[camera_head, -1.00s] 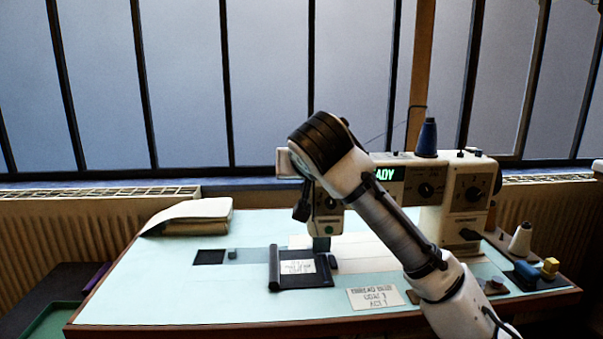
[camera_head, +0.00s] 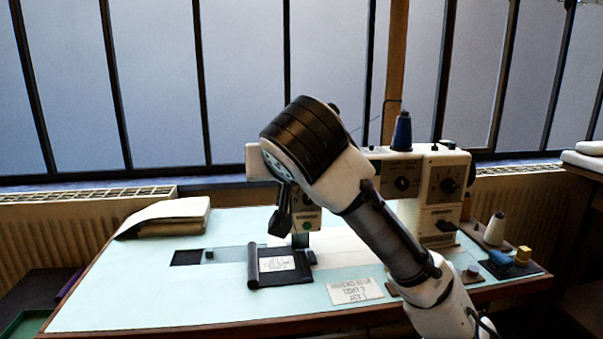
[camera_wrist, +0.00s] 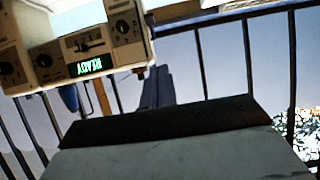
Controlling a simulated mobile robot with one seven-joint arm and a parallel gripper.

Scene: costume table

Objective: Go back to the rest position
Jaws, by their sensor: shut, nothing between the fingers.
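My gripper (camera_head: 279,224) hangs down from the wrist in the head view, its dark fingers together and nothing between them. It is above the table, in front of the sewing machine and near the black roll-edged pad (camera_head: 293,277) in the picture. In the wrist view the fingers (camera_wrist: 158,86) also show as two dark bars side by side, with the lit READY panel of the machine (camera_wrist: 89,66) beyond at upper left. My arm crosses in front of the white sewing machine (camera_head: 446,186) and hides part of it, including its display in the head view.
The pale blue tabletop (camera_head: 110,290) is mostly clear at left. A folded cloth stack (camera_head: 165,216) lies at back left. A lettered card (camera_head: 355,291) lies at the front. Windows and radiators are behind.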

